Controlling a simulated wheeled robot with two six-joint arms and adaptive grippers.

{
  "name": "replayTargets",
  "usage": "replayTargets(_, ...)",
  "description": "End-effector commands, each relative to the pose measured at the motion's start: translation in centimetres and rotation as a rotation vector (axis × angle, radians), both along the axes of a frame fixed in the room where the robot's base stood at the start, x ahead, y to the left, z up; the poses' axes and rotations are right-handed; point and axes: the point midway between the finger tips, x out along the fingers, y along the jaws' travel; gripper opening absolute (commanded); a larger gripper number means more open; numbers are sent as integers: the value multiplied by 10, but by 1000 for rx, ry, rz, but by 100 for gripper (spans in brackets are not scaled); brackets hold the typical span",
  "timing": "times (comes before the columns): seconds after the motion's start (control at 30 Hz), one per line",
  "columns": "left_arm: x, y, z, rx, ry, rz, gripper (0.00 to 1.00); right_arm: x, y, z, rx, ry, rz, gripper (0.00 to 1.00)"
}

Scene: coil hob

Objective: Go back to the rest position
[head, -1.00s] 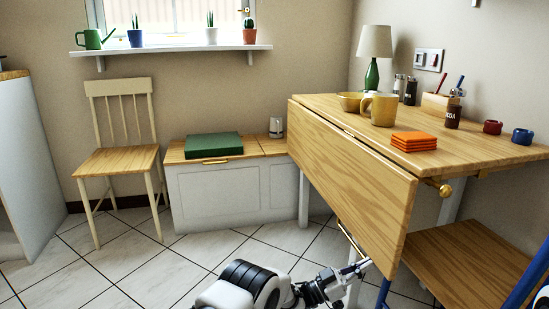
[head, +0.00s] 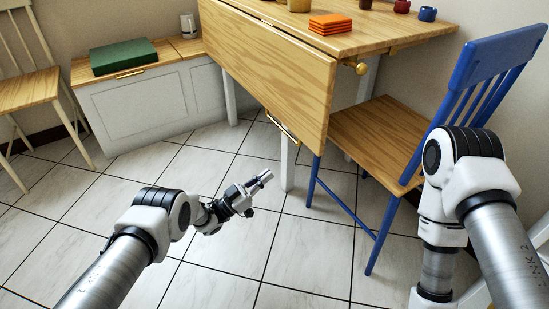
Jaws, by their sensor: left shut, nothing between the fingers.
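My left gripper (head: 262,181) is shut and empty. It hangs over the tiled floor, left of the table's near leg and apart from the drop leaf. My left arm comes in from the lower left. My right arm (head: 480,185) shows folded at the right, in front of the blue chair. The right gripper is not in view.
The wooden table (head: 390,30) has its leaf (head: 270,75) hanging down, with orange coasters (head: 330,24) on top. A blue chair (head: 380,135) stands at the right. A white bench (head: 155,105) and a cream chair (head: 28,88) are at the left. The floor (head: 215,262) between is clear.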

Motion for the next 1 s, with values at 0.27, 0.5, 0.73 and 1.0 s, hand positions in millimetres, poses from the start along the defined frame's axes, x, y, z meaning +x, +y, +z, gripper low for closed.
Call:
replayTargets(0.27,-2,4,-1,-1,-6,-1,0,0,0,2,0,0,0,91)
replayTargets(0.5,18,20,67,-2,-13,35,0,0,0,21,0,0,0,91)
replayTargets(0.73,-6,68,26,79,391,292,0,0,0,35,0,0,0,91)
replayTargets(1.0,-184,144,-76,427,1138,619,0,0,0,47,0,0,0,91)
